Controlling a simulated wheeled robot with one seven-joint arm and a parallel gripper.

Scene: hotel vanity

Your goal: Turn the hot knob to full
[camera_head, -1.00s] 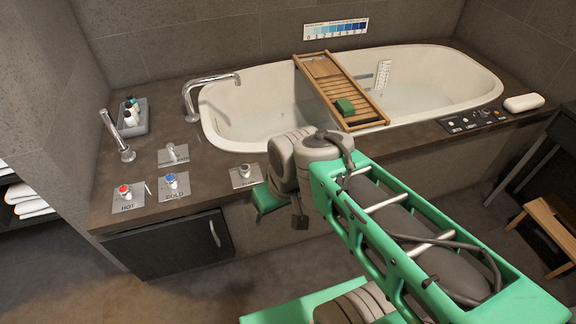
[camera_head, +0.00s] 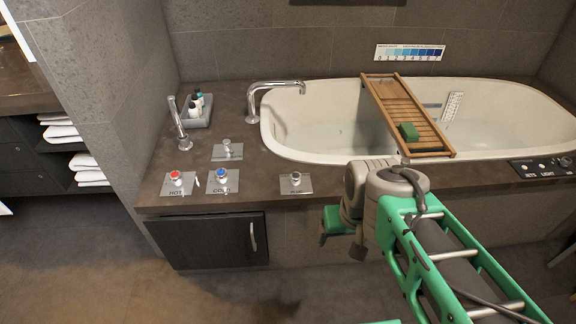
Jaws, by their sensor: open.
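The hot knob (camera_head: 175,177) has a red cap and stands on a square metal plate marked HOT, at the left front of the tub deck. The cold knob (camera_head: 221,174) with a blue cap sits just to its right. My gripper (camera_head: 338,228) hangs near the front edge of the deck, well right of the hot knob and apart from it. It is open and seems empty; its fingers are small and partly hidden by my wrist.
A third knob plate (camera_head: 298,189) lies nearest my gripper, and another (camera_head: 227,154) lies behind the cold knob. A spout (camera_head: 272,87), a hand shower (camera_head: 179,128) and a bottle tray (camera_head: 199,118) stand behind. A cabinet (camera_head: 205,242) is below; floor in front is clear.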

